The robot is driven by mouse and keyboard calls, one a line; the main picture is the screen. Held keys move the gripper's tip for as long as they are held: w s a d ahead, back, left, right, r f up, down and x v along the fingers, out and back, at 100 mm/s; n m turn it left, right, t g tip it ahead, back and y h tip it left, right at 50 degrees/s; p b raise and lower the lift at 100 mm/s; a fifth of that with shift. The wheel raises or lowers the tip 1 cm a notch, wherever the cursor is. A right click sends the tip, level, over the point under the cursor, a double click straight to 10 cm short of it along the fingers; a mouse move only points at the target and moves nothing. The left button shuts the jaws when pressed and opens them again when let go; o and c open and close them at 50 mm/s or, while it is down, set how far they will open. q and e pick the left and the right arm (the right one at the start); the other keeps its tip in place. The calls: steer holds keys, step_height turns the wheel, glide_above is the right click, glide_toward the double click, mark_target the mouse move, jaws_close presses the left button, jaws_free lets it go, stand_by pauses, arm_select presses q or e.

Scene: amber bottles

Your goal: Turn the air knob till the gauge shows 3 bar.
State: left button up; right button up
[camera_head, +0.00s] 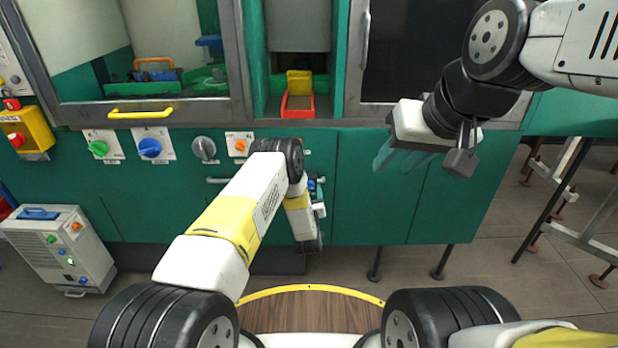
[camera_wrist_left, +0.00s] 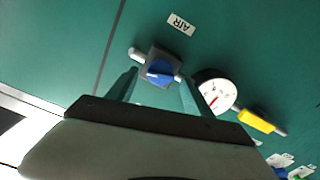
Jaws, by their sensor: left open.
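The air knob (camera_wrist_left: 160,71) is blue and sits on a dark square body in a pipe on the green panel, under the AIR label (camera_wrist_left: 181,24). The round white gauge (camera_wrist_left: 218,88) is just right of it, with a short red mark or needle low on its face; its value is too small to read. My left gripper (camera_wrist_left: 159,92) is open, its two teal fingers on either side of the knob; contact cannot be told. In the head view, my left wrist mostly covers the knob. My right gripper (camera_head: 400,158) hangs empty before the cabinet, fingers apart.
A yellow fitting (camera_wrist_left: 257,121) continues the pipe right of the gauge. Green (camera_head: 98,148), blue (camera_head: 150,148) and grey (camera_head: 203,148) knobs line the panel above left. A grey box unit (camera_head: 62,250) stands at the left on the floor. The green cabinet front right of my left wrist is clear.

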arm_select(q)
steer(key=s, duration=0.6)
steer(key=shift+w, duration=0.1)
steer(key=w+a+r+g, duration=0.1)
steer(key=w+r, duration=0.1)
steer(key=r, duration=0.4)
steer(key=w+r+g+h, duration=0.1)
steer(key=w+r, duration=0.1)
steer(key=r, duration=0.3)
steer(key=w+a+r+g, duration=0.1)
steer(key=w+r, duration=0.2)
steer(key=r, duration=0.3)
steer(key=s+a+r+m+g+h, duration=0.1)
steer(key=s+a+r+g, duration=0.15)
steer(key=r, duration=0.85)
steer(key=s+a+r+m+g, duration=0.1)
steer(key=s+a+r+g, duration=0.15)
steer(key=s+r, duration=0.7)
steer(key=s+a+r+m+g, duration=0.1)
steer(key=s+a+r, duration=0.3)
steer(key=s, duration=1)
steer(key=s+a+g, duration=0.2)
steer(key=s+a, duration=0.1)
steer(key=s, duration=1.6)
steer(key=shift+s+r+m+g, duration=0.3)
steer(key=shift+s+r+g, duration=0.05)
steer(key=shift+r+g, duration=0.05)
